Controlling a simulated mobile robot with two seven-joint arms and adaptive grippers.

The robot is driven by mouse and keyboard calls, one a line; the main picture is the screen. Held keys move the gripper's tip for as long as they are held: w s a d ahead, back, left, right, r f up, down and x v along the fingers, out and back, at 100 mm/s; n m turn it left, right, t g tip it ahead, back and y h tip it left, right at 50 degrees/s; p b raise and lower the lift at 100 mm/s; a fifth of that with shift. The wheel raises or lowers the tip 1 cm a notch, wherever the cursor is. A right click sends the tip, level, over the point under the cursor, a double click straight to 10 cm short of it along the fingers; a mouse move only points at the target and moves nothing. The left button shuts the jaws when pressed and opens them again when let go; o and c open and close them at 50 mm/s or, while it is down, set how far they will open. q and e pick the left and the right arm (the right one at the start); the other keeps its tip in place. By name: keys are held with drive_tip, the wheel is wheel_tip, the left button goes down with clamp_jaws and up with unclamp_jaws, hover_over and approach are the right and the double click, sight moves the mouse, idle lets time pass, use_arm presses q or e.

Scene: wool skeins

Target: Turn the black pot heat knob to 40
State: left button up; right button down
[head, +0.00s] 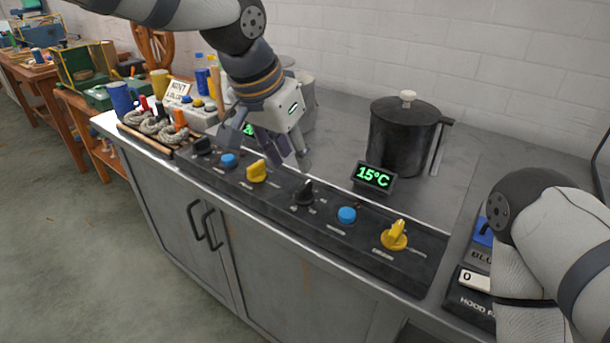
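The black pot (398,137) stands at the back of the counter, lid on, handle to the right. A green display (373,177) in front of it reads 15°C. A black pointer knob (303,196) sits on the dark control panel (420,265), left of a blue button (346,215) and a yellow knob (394,236). Its scale is too small to read. My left gripper (267,153) is open and empty, fingers pointing down, above and left of that black knob and apart from it. My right arm comes in at the right; its gripper is out of frame.
Another black knob (202,146), blue button (228,160) and yellow knob (257,172) lie further left on the panel. A second display is mostly hidden behind my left gripper. Grey skeins (160,125) lie in a tray at the left. Counter beside the pot is clear.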

sight(304, 186)
use_arm(q)
drive_tip(key=x, duration=0.8)
drive_tip(key=shift+f+b, duration=0.2)
drive_tip(key=shift+b, duration=0.15)
clamp_jaws()
